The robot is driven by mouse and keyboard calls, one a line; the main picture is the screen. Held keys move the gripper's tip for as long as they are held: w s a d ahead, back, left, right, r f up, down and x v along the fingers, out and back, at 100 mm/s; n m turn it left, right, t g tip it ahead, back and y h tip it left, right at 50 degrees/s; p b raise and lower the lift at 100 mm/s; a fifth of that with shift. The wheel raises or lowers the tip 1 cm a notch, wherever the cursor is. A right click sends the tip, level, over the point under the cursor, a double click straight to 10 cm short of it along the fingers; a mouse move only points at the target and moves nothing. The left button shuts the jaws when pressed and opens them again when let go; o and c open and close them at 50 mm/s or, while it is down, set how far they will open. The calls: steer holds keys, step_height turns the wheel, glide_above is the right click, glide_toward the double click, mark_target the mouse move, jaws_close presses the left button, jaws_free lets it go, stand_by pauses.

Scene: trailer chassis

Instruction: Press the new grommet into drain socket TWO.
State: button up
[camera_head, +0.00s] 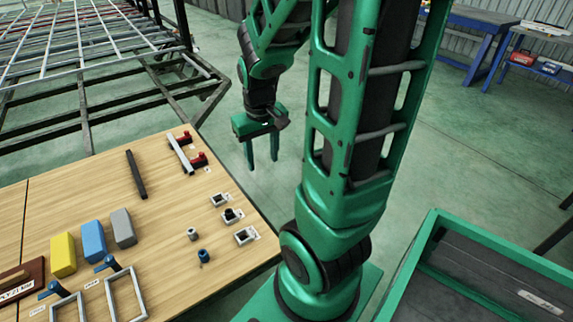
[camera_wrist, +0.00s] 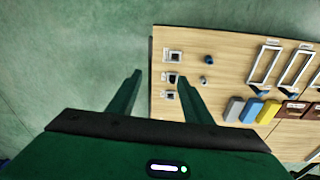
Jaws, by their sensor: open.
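Three small square drain sockets sit along the table's edge: one end socket (camera_head: 220,199), a middle socket (camera_head: 232,215) with a dark piece in it, and the other end socket (camera_head: 246,236). Their number labels are too small to read. Two small grommet-like pieces stand on the wood beside them, a grey one (camera_head: 192,233) and a blue one (camera_head: 204,256); I cannot tell which is the new grommet. They also show in the wrist view, blue (camera_wrist: 208,59) and grey (camera_wrist: 204,80). My gripper (camera_head: 262,162) is open and empty, fingers down, beyond the table edge.
The wooden table (camera_head: 100,195) also holds yellow (camera_head: 63,255), blue (camera_head: 93,241) and grey (camera_head: 123,228) blocks, metal frames (camera_head: 125,295), a dark bar (camera_head: 136,174) and a light bar with red ends (camera_head: 180,154). A green-rimmed bin (camera_head: 480,237) stands at right.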

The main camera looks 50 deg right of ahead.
steer(key=s+a+r+m, duration=0.1)
steer(key=s+a+r, duration=0.1)
steer(key=s, duration=0.4)
steer(key=s+a+r+m+g+y, duration=0.1)
steer(key=s+a+r, duration=0.1)
steer(key=s+r, duration=0.3)
steer(key=shift+s+a, duration=0.2)
steer(key=shift+s, duration=0.8)
steer(key=shift+w+f, duration=0.3)
steer(key=shift+w, duration=0.35)
steer(key=shift+c, duration=0.4)
